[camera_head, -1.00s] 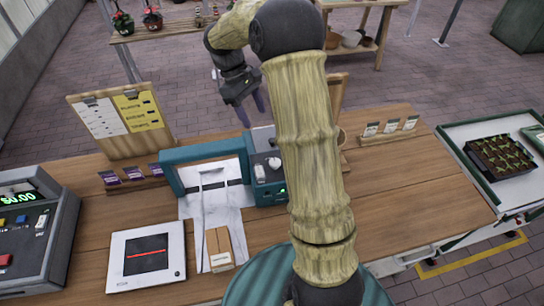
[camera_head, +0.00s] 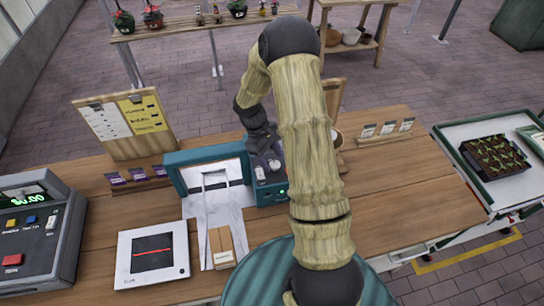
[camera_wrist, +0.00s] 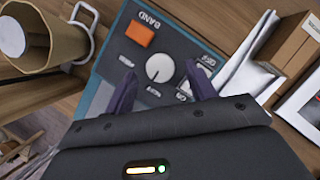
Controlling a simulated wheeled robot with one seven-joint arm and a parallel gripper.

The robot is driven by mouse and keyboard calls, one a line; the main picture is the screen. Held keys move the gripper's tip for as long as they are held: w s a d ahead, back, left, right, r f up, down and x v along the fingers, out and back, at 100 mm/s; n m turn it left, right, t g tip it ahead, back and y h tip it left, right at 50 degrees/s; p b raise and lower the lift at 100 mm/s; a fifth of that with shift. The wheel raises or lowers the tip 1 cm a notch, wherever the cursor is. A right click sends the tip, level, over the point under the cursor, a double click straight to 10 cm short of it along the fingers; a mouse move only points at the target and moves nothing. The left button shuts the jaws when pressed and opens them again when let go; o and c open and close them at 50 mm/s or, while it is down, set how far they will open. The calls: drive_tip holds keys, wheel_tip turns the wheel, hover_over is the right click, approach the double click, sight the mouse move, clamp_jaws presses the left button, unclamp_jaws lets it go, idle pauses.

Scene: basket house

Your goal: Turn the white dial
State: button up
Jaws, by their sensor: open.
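The white dial (camera_wrist: 159,68) is a round knob on the dark control panel (camera_wrist: 178,45) of the teal machine (camera_head: 202,155). An orange button (camera_wrist: 140,33) sits beside it on the same panel. My gripper (camera_wrist: 161,72) is open, with one purple finger on each side of the dial in the wrist view. I cannot tell how far the fingertips are above the panel or whether they touch it. In the head view my gripper (camera_head: 264,146) is over the panel's far end and partly covers it.
A scanner (camera_head: 152,252), a small cardboard box (camera_head: 221,247) and a cash register (camera_head: 35,235) are on the wooden counter. A clipboard stand (camera_head: 125,123) is behind. The counter's right side (camera_head: 400,180) is mostly clear.

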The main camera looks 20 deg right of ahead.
drive_tip(key=shift+s+d+f, duration=0.1)
drive_tip(key=shift+s+f, duration=0.1)
drive_tip(key=shift+f, duration=0.4)
drive_tip(key=c, duration=1)
drive_tip(key=shift+o, duration=0.2)
